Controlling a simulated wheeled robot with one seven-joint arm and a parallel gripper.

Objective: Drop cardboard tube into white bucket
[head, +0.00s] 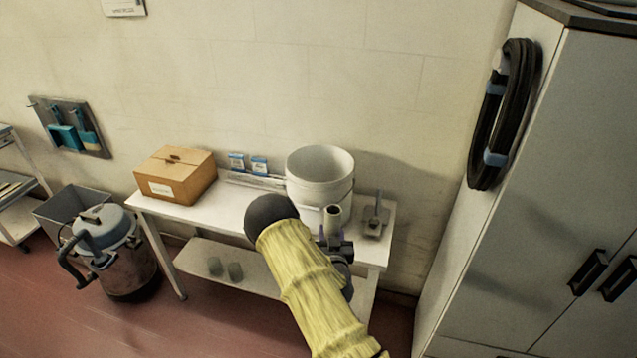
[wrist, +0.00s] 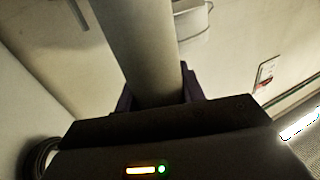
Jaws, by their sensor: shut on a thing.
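The white bucket (head: 318,172) stands upright on the right half of a white bench, its open top facing up. My gripper (head: 333,232) is in front of the bucket in the head view, shut on the cardboard tube (head: 333,215). The tube is a pale grey-beige cylinder, upright in the head view, with its open upper end showing. In the wrist view the tube (wrist: 145,45) rises between the dark jaws of my gripper (wrist: 158,92). Part of the bucket (wrist: 192,22) shows behind it. My yellow-sleeved arm hides part of the bench front.
The bench (head: 215,212) also holds a cardboard box (head: 176,175), small blue-labelled packs (head: 248,163) and a grey metal item (head: 375,216) right of the bucket. A tall cabinet (head: 540,190) stands at the right. A vacuum cleaner (head: 115,250) stands at the left.

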